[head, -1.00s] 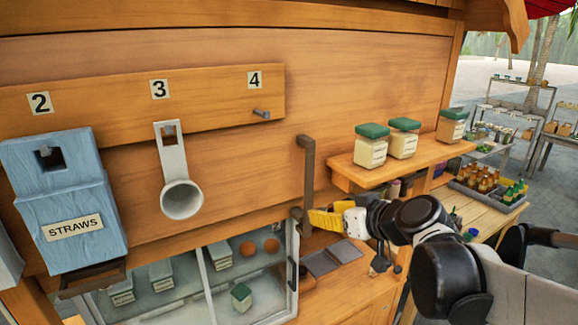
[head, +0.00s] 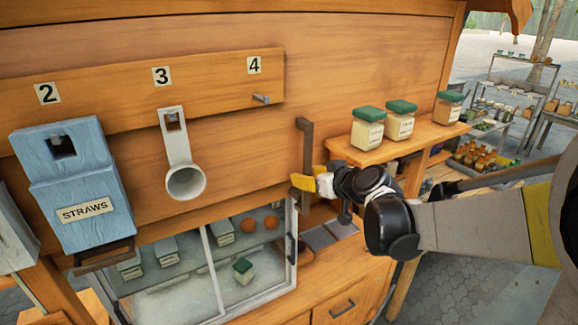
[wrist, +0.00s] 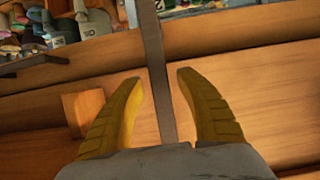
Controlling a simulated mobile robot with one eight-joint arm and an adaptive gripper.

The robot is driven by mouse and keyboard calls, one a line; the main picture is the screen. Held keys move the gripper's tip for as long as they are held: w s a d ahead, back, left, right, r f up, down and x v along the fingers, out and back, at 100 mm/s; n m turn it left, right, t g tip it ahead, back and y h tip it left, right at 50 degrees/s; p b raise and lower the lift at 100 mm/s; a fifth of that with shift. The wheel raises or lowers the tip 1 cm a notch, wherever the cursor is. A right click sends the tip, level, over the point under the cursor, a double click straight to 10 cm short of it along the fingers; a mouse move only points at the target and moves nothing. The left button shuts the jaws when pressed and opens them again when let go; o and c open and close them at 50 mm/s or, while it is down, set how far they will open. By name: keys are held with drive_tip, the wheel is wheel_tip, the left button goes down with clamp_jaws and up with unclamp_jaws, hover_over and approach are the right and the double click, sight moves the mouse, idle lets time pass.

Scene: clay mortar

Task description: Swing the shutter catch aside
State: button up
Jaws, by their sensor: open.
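The shutter catch is a dark metal bar (head: 307,143) with a bent top end, hanging upright on the wooden wall left of the jar shelf. My gripper (head: 302,181), with yellow fingers, is at the lower part of the bar. In the wrist view the bar (wrist: 152,45) runs between the two fingers of my gripper (wrist: 158,77), with a gap visible on either side. The gripper is open and not closed on it. The fingers hide part of the bar's lower end in the head view.
A shelf (head: 430,137) with green-lidded jars (head: 368,127) juts out just right of the catch. A glass case (head: 245,290) is below. A white cup holder (head: 178,150) and a blue straws box (head: 75,190) hang at left. A peg (head: 261,99) sticks out under number 4.

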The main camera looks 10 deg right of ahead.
sight(278, 175)
clamp_jaws()
drive_tip(key=a+m, duration=0.1)
drive_tip(key=s+a+m+y+b, duration=0.1)
drive_tip(key=a, duration=0.1)
drive_tip(key=a+y+b, duration=0.1)
drive_tip(key=shift+s+a+r+m+g, duration=0.2)
drive_tip(key=shift+r+m+g, duration=0.1)
drive_tip(key=shift+m, duration=0.1)
drive_tip(key=shift+s+a+r+m, duration=0.1)
drive_tip(key=shift+a+r+m, duration=0.15)
drive_tip(key=shift+a+m, duration=0.1)
unclamp_jaws()
drive_tip(key=shift+a, duration=0.15)
